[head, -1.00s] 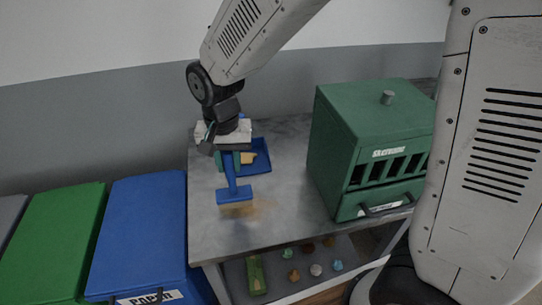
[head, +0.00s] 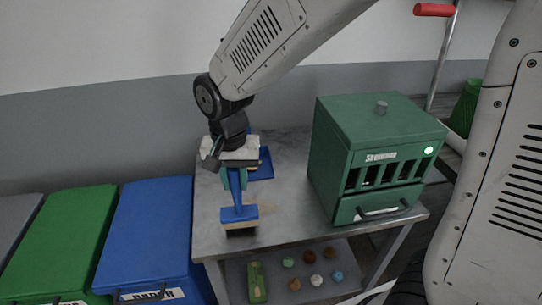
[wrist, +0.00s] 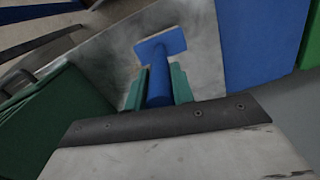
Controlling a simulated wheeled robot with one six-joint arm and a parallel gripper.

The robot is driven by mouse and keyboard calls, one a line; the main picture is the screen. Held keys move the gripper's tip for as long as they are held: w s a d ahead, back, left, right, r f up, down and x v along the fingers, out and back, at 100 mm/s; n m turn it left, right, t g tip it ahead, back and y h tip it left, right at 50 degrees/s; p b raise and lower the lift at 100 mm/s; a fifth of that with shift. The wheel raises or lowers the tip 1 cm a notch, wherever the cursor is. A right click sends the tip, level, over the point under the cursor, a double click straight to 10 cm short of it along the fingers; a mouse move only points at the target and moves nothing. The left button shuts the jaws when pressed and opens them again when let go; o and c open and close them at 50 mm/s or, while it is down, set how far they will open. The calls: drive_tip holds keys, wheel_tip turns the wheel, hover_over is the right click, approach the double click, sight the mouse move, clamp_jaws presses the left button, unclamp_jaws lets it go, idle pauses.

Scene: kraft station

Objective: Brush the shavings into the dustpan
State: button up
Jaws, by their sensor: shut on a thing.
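My gripper (head: 235,178) is shut on the handle of a blue brush (head: 240,213). The brush hangs head down near the front left of the grey metal table (head: 290,225). Its tan bristles point down; I cannot tell whether they touch the table. In the wrist view the blue handle (wrist: 160,86) sits between my green fingers. The blue dustpan (head: 265,162) lies behind the brush, partly hidden by my gripper, with a tan patch at its edge. A faint tan smear of shavings (head: 266,210) shows right of the brush head; any behind the brush are hidden.
A green slotted box (head: 370,150) with a drawer stands on the table's right. Blue (head: 150,235) and green (head: 65,240) bins stand left of the table. A lower shelf holds several small coloured lumps and a green block (head: 257,282). The table's front middle is clear.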

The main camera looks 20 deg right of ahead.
drive_tip(key=shift+s+r, duration=0.1)
drive_tip(key=shift+r, duration=2.95)
